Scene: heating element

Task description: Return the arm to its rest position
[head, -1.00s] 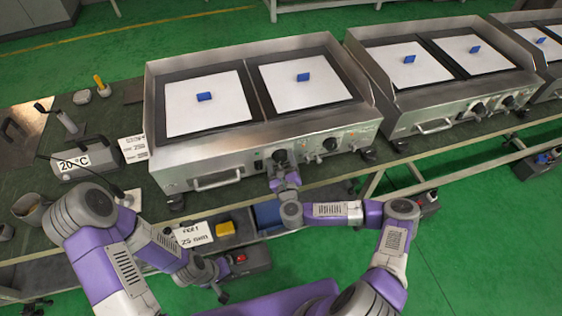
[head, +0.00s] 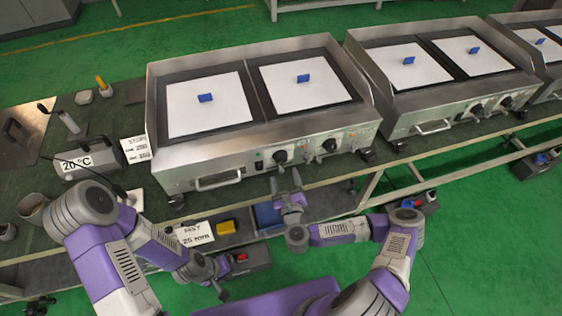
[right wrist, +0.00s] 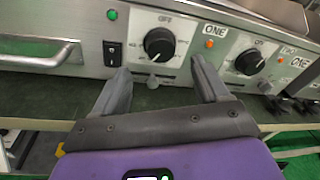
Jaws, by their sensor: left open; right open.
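My right gripper (head: 286,181) is open and empty in front of the steel griddle (head: 203,158) in the head view. In the right wrist view its two fingers (right wrist: 162,88) point at the front panel, below and to either side of a black knob (right wrist: 159,43). The fingers appear apart from the knob. A second black knob (right wrist: 250,61) sits to the right, and a green lamp (right wrist: 112,15) is lit at the left. My left gripper (head: 221,293) hangs low over the lower left, away from the griddle; its fingers are small in view.
More griddles (head: 436,113) stand to the right, each with white sheets and blue blocks. The green bench (head: 108,113) holds a 20 °C display box (head: 88,160) and paper signs. A lower shelf holds a yellow block (head: 226,227) and a blue bin (head: 268,215).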

